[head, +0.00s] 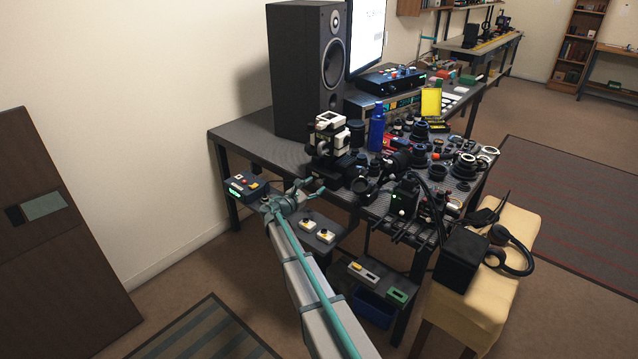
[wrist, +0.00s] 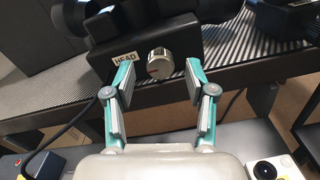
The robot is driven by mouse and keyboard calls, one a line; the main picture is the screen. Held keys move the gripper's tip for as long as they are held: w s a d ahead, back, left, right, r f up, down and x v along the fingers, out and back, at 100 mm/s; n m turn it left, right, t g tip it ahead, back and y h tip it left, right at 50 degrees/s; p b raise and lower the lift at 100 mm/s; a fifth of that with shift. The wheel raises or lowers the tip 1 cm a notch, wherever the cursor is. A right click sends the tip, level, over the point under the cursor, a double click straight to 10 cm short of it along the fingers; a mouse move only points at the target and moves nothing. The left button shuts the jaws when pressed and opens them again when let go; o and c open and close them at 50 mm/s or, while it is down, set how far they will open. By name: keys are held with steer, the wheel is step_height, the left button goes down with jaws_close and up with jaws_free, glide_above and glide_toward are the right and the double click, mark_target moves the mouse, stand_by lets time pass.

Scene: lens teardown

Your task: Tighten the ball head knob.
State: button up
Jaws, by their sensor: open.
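The ball head knob (wrist: 159,64) is a small silvery round knob with a pointer line, on the front of a black block (wrist: 143,54) labelled "HEAD" in the wrist view. My gripper (wrist: 160,72) is open, with its teal and grey fingers on either side of the knob. Gaps show between the knob and both fingers, so they appear apart from it. In the head view my gripper (head: 314,186) is at the bench's front edge, by the dark equipment (head: 338,168). The knob cannot be made out there.
Low side shelves with switch boxes (head: 318,230) stand below the bench edge. A box with a green light (head: 246,187) is to the left. The bench (head: 262,147) is crowded with lenses and rings right of my gripper. A tall speaker (head: 305,75) stands behind.

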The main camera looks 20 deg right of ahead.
mark_target(317, 184)
steer(key=shift+x, duration=1.55)
jaws_close()
